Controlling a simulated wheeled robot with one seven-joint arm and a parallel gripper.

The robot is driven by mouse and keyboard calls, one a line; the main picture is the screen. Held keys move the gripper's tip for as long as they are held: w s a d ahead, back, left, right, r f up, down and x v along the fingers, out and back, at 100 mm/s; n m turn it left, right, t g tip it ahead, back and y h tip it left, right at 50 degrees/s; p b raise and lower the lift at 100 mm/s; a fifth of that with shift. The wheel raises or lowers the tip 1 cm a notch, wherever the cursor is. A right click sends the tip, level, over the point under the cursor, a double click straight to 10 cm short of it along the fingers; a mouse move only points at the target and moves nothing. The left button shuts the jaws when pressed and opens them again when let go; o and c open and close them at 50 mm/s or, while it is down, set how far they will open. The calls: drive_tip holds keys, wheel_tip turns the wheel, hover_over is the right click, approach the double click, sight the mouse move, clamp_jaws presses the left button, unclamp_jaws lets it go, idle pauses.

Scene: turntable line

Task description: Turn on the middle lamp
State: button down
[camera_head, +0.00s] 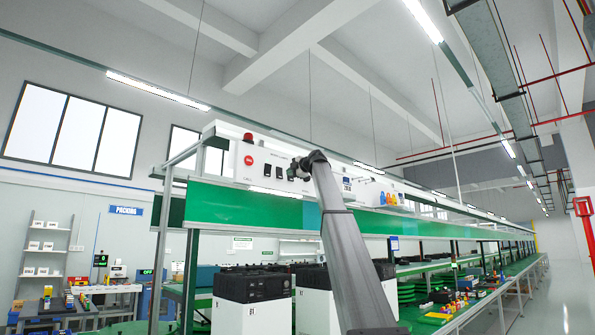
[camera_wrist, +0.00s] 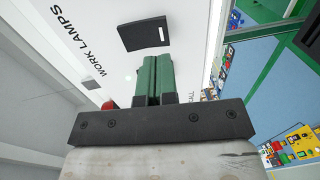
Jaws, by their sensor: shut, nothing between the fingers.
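A white control panel (camera_head: 238,174) on the overhead rail carries a row of black rocker switches. One switch (camera_head: 267,169) is at the left and another (camera_head: 279,171) is to its right. A further one (camera_head: 291,173) is close to my gripper (camera_head: 294,164) and partly hidden by it. In the wrist view, one black switch (camera_wrist: 145,35) with a small white mark lies just beyond the tips of my gripper (camera_wrist: 157,58). Its green fingers are together and empty. I cannot tell whether they touch the panel, or which switch this is. "WORK LAMPS" is printed beside it.
A green board (camera_head: 255,208) runs below the panel. White bins with black tops (camera_head: 251,286) stand underneath.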

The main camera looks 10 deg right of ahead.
sight(280, 177)
drive_tip(key=shift+x, duration=2.55)
drive_tip(key=shift+w, duration=0.1)
drive_tip(key=shift+w+a+f, duration=0.15)
drive_tip(key=shift+w+a, duration=0.05)
drive_tip(key=shift+w, duration=0.05)
drive_tip(key=shift+s, duration=0.2)
